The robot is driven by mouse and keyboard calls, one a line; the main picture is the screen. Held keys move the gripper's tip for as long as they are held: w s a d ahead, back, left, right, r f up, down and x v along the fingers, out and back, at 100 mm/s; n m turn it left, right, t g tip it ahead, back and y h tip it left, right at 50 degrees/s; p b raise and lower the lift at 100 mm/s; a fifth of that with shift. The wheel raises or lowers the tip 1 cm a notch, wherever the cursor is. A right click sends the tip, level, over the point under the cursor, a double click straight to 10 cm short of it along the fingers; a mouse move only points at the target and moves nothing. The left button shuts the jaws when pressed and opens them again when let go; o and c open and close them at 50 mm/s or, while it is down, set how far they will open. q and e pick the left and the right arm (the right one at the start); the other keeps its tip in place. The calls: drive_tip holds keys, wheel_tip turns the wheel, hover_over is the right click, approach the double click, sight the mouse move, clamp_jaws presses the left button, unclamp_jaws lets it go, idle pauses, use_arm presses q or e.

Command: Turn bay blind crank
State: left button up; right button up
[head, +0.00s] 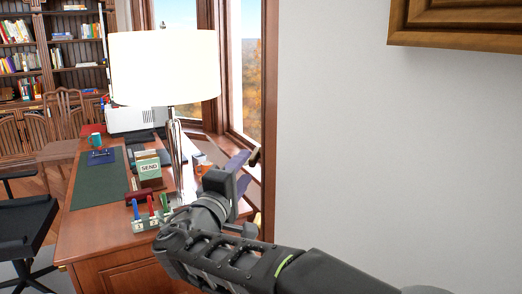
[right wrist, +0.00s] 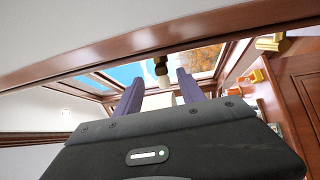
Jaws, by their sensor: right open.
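The crank shows in the head view as a small brass-and-dark piece (head: 255,157) by the window frame, just beyond my right gripper's tips. In the right wrist view the crank (right wrist: 161,68) lies in the gap between the two purple fingers, near their tips. My right gripper (head: 246,168) is open, with clear space between its fingers (right wrist: 159,84). I cannot tell whether a finger touches the crank. The gripper and frame hide part of the crank's mount. My left gripper is not in view. No blind can be made out for certain.
A desk (head: 110,262) stands left of my right arm, with a white-shaded lamp (head: 165,68), a pen holder (head: 150,220) and a SEND box (head: 149,168) close by. The wooden window frame (head: 270,90) and white wall (head: 390,150) bound the right side. A picture frame (head: 455,38) hangs above.

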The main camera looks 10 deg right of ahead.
sight(256, 155)
drive_tip(key=shift+w+d+f, duration=0.2)
drive_tip(key=shift+w+d, duration=0.1)
drive_tip(key=shift+w, duration=0.2)
drive_tip(key=shift+s+a+r, duration=0.15)
drive_tip(key=shift+s, duration=0.15)
use_arm(q)
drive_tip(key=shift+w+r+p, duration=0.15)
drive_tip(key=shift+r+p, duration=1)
drive_tip(key=shift+p, duration=0.05)
use_arm(e)
drive_tip(key=shift+x, duration=4)
drive_tip(key=shift+c, duration=0.4)
clamp_jaws()
